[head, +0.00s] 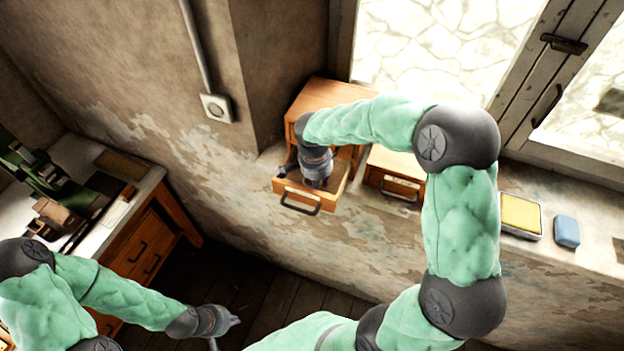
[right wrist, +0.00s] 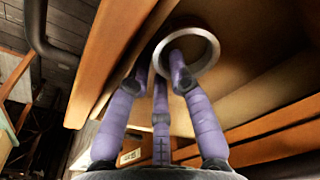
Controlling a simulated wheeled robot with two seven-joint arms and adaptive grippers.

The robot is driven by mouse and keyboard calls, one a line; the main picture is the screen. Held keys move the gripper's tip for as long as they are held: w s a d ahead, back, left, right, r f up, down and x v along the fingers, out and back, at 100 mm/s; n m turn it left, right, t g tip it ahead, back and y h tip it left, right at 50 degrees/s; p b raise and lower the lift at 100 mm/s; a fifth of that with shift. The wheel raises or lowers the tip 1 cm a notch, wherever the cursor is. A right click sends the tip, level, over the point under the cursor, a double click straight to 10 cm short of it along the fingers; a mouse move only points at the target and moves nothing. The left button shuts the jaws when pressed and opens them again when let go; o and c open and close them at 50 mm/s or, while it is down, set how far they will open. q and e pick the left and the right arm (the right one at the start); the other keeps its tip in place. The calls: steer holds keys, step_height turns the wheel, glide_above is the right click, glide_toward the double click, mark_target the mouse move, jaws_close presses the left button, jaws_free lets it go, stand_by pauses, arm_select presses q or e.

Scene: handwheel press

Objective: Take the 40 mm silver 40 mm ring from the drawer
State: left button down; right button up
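The silver ring (right wrist: 213,58) shows in the right wrist view, inside the open wooden drawer (head: 329,201). It is a plain pale band, seen mostly as a circle. My right gripper (right wrist: 160,66) reaches into the drawer from above. Its right finger passes in front of the ring's opening and seems to be inside it; the other two are at the ring's left, outside. The fingers are close together, but I cannot tell whether they press on the band. In the head view my right gripper (head: 318,182) hides the ring. My left gripper (head: 232,322) is low, far from the drawer, its fingers unclear.
The drawer is pulled out of a wooden cabinet (head: 325,95). A smaller wooden box (head: 396,165) stands to its right. A workbench (head: 70,235) with a green machine stands at left.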

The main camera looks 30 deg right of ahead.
jaws_close()
